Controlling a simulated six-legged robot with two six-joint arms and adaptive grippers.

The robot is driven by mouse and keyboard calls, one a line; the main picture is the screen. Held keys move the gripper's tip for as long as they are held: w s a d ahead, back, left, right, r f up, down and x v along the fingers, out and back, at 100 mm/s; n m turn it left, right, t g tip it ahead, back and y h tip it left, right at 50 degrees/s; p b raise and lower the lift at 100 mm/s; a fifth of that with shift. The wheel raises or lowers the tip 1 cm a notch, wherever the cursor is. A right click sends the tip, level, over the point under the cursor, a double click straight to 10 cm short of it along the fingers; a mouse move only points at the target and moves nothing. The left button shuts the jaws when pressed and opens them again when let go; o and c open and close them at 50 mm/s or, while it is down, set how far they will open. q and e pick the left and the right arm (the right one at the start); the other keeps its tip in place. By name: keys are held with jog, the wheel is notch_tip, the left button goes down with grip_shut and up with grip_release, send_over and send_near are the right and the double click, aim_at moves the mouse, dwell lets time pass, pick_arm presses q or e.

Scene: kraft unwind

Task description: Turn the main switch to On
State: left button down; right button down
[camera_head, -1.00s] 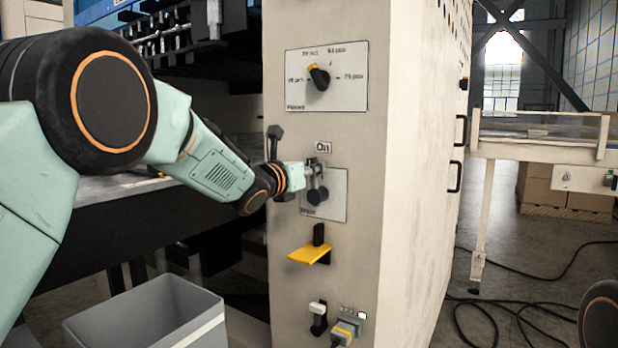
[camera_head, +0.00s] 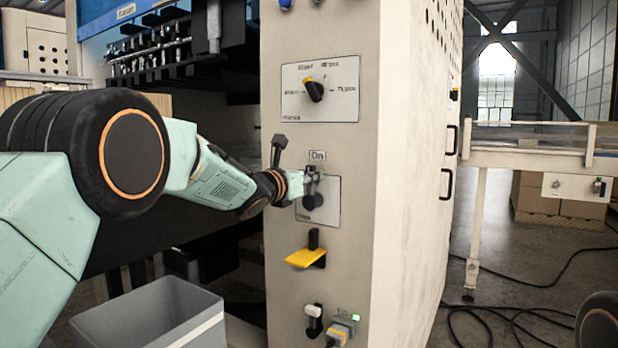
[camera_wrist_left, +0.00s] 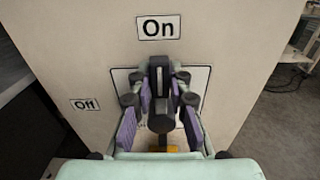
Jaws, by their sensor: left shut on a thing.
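The main switch (camera_wrist_left: 160,85) is a dark handle on a white plate (camera_head: 328,212) on the cabinet's front face. In the left wrist view the handle points up toward the "On" label (camera_wrist_left: 158,27); the "Off" label (camera_wrist_left: 85,104) is to the left. My left gripper (camera_wrist_left: 160,106) is shut on the handle, with a purple-padded finger on each side. In the head view the left gripper (camera_head: 308,188) reaches the switch from the left and partly covers it. My right gripper is not in view.
A rotary selector (camera_head: 313,89) sits above the switch, and a yellow bracket (camera_head: 305,257) below. A grey bin (camera_head: 150,318) stands at lower left. Cables (camera_head: 520,315) lie on the floor at right, near a conveyor-like table (camera_head: 530,158).

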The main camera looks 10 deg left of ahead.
pick_arm(q)
jog(key=shift+r, duration=0.35)
jog(key=c, duration=1.6)
grip_release()
jog(key=o, duration=0.4)
jog(key=shift+f, duration=0.2)
jog(key=shift+v, duration=6)
